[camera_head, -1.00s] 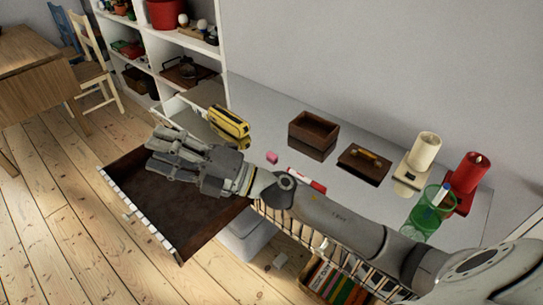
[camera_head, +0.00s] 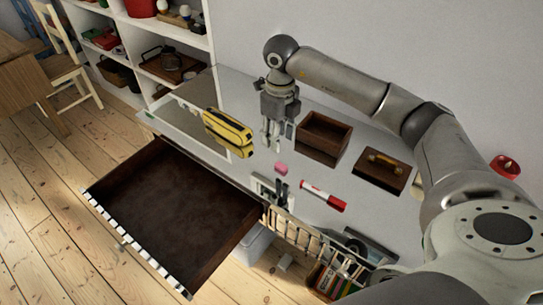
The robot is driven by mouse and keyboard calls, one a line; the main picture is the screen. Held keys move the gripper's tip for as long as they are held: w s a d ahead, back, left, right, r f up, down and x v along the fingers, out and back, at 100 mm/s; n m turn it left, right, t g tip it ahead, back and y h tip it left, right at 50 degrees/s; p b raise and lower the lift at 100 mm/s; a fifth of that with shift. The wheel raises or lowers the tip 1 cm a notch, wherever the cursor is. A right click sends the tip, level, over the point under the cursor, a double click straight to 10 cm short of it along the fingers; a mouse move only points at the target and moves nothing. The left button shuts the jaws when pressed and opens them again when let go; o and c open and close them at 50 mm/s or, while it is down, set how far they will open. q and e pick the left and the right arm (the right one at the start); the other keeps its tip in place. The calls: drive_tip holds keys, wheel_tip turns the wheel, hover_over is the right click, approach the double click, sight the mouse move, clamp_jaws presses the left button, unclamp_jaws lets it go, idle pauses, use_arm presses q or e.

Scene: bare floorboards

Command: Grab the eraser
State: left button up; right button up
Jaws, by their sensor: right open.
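The small pink eraser (camera_head: 281,168) lies on the glossy grey desktop (camera_head: 345,225), near its front edge. My right gripper (camera_head: 271,140) hangs fingers down above the desk, just behind the eraser in the picture. It is open and empty, and it appears apart from the eraser. My left gripper is not in view.
A yellow-and-black object (camera_head: 228,128) is left of the gripper, and an open wooden box (camera_head: 323,135) is right. A red-and-white marker (camera_head: 323,196) lies right of the eraser. A wooden lid (camera_head: 382,170) lies farther right. An open, empty drawer (camera_head: 170,205) juts out at the front.

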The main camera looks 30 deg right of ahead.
sight(280, 165)
drive_tip(key=f, duration=0.2)
drive_tip(key=s+f, duration=0.1)
drive_tip(key=f, duration=0.1)
drive_tip(key=shift+d+p, duration=0.15)
drive_tip(key=shift+p, duration=0.15)
drive_tip(key=shift+f, duration=0.4)
drive_tip(key=shift+w+f, duration=0.1)
drive_tip(key=shift+f, duration=0.2)
wheel_tip(280, 165, down, 5)
drive_tip(key=shift+w+d+r+p, duration=0.1)
drive_tip(key=shift+p, duration=0.65)
drive_tip(key=shift+c, duration=0.5)
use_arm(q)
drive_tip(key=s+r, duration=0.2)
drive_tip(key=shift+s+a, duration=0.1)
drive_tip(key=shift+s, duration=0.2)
use_arm(e)
drive_tip(key=c, duration=0.7)
